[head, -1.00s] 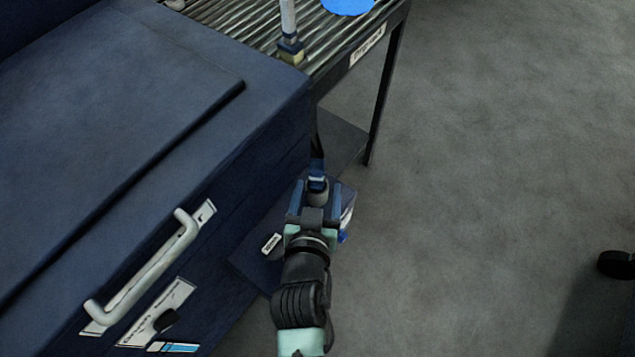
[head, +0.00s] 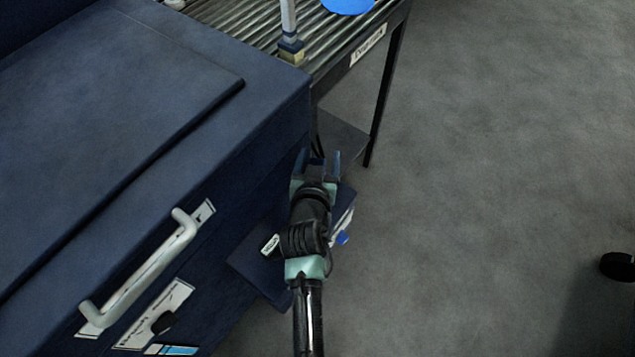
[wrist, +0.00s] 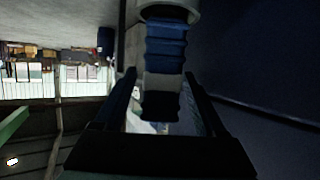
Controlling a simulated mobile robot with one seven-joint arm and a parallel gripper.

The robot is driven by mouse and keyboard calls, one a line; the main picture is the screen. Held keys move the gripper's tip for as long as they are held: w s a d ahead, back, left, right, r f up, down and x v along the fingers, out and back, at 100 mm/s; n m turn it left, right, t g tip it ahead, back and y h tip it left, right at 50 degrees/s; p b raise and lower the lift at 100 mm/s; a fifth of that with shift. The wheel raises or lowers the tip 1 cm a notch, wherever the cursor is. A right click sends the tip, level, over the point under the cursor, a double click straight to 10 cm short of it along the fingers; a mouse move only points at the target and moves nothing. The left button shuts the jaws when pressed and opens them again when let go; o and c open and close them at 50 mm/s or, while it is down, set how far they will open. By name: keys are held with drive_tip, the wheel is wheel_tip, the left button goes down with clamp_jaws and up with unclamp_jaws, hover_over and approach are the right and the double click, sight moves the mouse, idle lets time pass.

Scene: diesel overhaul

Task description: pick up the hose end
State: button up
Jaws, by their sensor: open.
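The hose end shows in the wrist view as a blue ribbed piece (wrist: 165,48) with a grey collar and a dark tip. It reaches down from the top of that view into the space between my gripper's fingers. My gripper (head: 320,163) is open, with one finger on each side of the hose end in the wrist view. I cannot tell whether either finger touches it. In the head view my gripper is beside the right side of the blue cabinet, and I cannot make out the hose end there.
The large blue cabinet (head: 120,130) with a grey handle (head: 140,268) stands left of my arm. A roller table (head: 245,27) with a blue item (head: 347,5) is behind it. A low dark blue box (head: 258,262) lies below my arm. Open floor (head: 480,180) is at right.

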clamp_jaws()
idle(0.3)
drive_tip(key=shift+r, duration=0.1)
drive_tip(key=shift+r, duration=0.1)
wheel_tip(320, 180, up, 35)
drive_tip(key=p, duration=1.2)
drive_tip(key=shift+r, duration=0.2)
drive_tip(key=shift+f, duration=0.1)
idle(0.3)
